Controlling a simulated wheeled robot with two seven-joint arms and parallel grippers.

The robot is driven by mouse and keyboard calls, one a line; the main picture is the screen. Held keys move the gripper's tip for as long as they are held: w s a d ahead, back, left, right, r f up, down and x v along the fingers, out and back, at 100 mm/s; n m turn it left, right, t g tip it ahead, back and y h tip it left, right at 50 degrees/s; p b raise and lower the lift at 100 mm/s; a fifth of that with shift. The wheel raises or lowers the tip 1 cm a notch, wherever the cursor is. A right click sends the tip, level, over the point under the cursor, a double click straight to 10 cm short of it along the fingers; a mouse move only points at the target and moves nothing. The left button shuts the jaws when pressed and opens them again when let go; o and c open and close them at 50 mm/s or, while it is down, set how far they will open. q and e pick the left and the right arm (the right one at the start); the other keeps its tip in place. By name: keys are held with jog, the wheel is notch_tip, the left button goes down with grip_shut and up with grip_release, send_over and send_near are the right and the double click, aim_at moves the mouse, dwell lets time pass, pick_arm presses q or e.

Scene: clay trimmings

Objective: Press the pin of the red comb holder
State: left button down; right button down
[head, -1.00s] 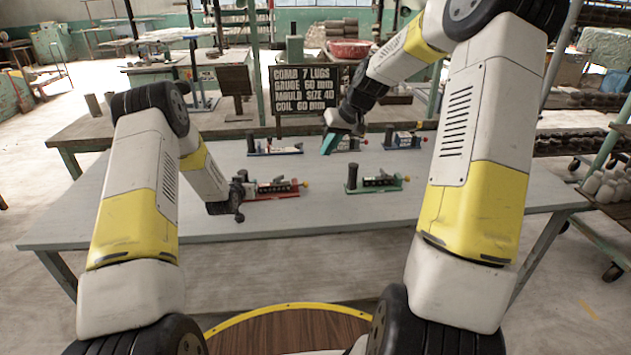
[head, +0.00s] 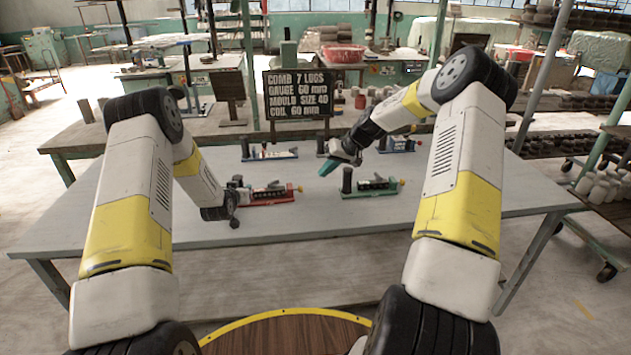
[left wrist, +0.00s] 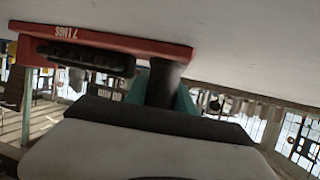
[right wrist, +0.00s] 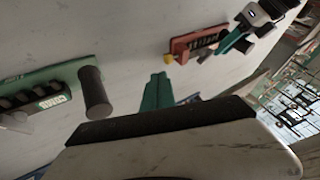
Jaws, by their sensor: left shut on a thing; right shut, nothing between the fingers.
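The red comb holder (head: 270,198) lies on the grey table, its yellow-tipped pin (head: 299,189) at the right end. In the right wrist view the holder (right wrist: 200,40) shows with its yellow pin knob (right wrist: 168,58) facing my right gripper. My left gripper (head: 236,186) is at the holder's left end. In the left wrist view its teal fingers are shut on the dark upright post (left wrist: 167,78) of the red holder (left wrist: 120,45). My right gripper (head: 326,168) is shut and empty, right of and apart from the pin. Its teal fingertips (right wrist: 158,90) show together.
A green comb holder (head: 372,187) with a dark post stands right of the red one, close to my right gripper. Blue holders (head: 270,154) (head: 398,145) lie farther back. A black sign (head: 297,95) stands behind. The table's front is clear.

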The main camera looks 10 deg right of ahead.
jog(key=x, duration=0.9)
jog(key=shift+w+a+f, duration=0.1)
jog(key=shift+f, duration=0.1)
jog(key=shift+a, duration=0.95)
jog(key=v, duration=1)
jog(key=c, duration=2.2)
grip_release()
jog(key=shift+d, duration=0.1)
